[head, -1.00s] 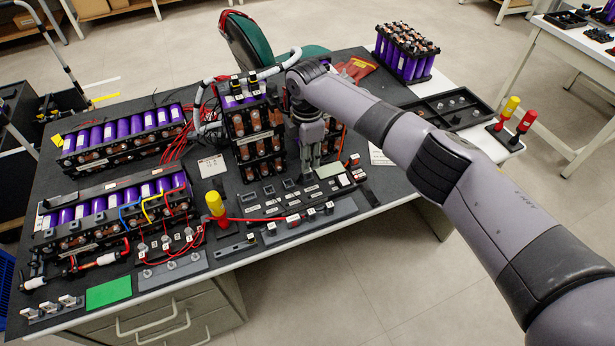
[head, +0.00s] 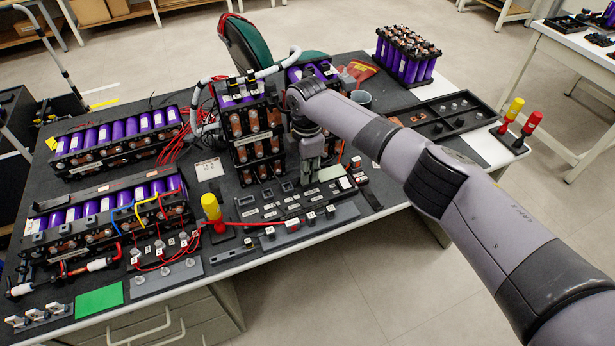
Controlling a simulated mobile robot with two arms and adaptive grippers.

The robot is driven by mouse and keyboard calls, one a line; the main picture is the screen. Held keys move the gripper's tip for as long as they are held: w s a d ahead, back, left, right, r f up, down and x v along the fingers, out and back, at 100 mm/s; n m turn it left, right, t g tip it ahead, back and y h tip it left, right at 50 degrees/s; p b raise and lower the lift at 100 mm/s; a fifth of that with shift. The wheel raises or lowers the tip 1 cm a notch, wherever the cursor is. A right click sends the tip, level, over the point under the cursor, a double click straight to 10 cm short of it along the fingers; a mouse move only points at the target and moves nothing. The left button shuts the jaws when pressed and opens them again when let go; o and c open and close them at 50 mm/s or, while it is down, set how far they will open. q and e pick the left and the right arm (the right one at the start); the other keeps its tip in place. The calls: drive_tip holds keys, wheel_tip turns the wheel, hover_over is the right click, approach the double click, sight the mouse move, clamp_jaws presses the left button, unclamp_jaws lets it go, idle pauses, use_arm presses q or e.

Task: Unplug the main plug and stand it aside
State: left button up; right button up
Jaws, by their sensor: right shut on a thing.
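My right gripper (head: 311,178) points down at the right of the middle of the bench, beside the upright battery stack (head: 256,140). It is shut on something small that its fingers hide. A yellow-topped plug (head: 211,207) stands upright on a dark base near the bench's front, with a red cable (head: 258,222) running right from it. I cannot tell whether this is the main plug. Another yellow-and-red plug (head: 514,108) and a red one (head: 531,121) stand in a black holder at the far right corner. My left gripper is not in view.
Two long battery packs (head: 118,142) (head: 107,207) fill the left side. Small blocks and strips (head: 275,205) crowd the front middle. A black tray (head: 440,110) lies at the right. A grey cup (head: 360,97) stands behind my arm. A green mat (head: 98,300) lies front left.

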drive_tip(key=shift+r+p, duration=1.85)
drive_tip(key=shift+r, duration=0.2)
clamp_jaws()
drive_tip(key=shift+r+p, duration=0.2)
drive_tip(key=shift+p, duration=0.15)
